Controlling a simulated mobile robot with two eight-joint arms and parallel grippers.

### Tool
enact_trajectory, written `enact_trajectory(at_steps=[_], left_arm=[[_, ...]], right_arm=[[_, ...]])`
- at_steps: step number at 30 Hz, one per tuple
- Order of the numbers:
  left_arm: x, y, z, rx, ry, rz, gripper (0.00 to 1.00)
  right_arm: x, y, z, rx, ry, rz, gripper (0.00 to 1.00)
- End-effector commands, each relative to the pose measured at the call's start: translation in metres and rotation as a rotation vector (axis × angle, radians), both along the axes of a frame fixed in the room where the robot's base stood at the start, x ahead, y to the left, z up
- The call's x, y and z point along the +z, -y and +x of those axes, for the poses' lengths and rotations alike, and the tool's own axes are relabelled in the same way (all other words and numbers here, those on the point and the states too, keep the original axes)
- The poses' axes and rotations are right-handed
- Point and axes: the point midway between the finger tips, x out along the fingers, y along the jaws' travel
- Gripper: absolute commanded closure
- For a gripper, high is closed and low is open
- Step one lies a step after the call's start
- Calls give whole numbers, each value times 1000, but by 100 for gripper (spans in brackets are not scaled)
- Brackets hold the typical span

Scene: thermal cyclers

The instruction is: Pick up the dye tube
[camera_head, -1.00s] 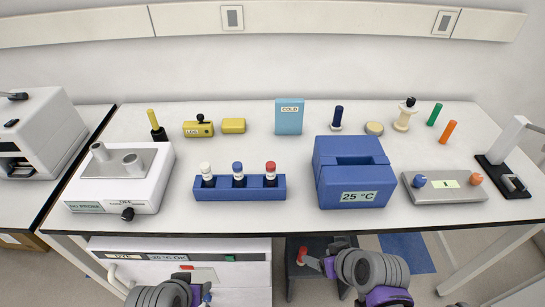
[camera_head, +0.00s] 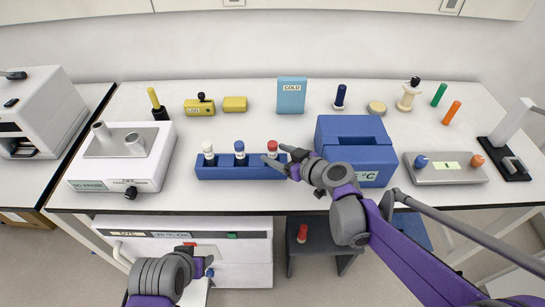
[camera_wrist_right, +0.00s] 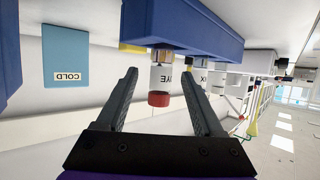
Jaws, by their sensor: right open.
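The dye tube (camera_head: 272,146) has a red cap and stands upright at the right end of the blue rack (camera_head: 215,173). In the right wrist view, the dye tube (camera_wrist_right: 160,78) shows a white label reading "YE" and its red cap. My right gripper (camera_head: 275,153) is open at the tube. In the wrist view, the right gripper's fingers (camera_wrist_right: 160,76) lie on either side of the tube, with gaps visible. My left gripper (camera_head: 206,266) is low at the bench's front, and its jaw state is unclear.
White-capped (camera_head: 208,148) and blue-capped (camera_head: 239,147) tubes share the rack. A blue block (camera_head: 345,130) stands close to the right, partly covered by my arm. A light-blue COLD box (camera_head: 291,97) is behind. Bench space before the rack is clear.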

Motion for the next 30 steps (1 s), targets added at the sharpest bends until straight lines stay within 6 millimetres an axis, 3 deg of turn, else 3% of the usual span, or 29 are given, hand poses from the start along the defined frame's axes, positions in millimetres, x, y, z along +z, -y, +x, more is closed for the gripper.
enact_trajectory(at_steps=[9, 19, 30], left_arm=[[1, 0, 0, 0, 1, 0, 42], [1, 0, 0, 0, 1, 0, 42], [1, 0, 0, 0, 1, 0, 42]], right_arm=[[-13, -28, 31, 2, 0, 0, 31], [-17, -32, 36, 0, -1, -1, 31], [-16, -32, 36, 0, -1, -1, 96]])
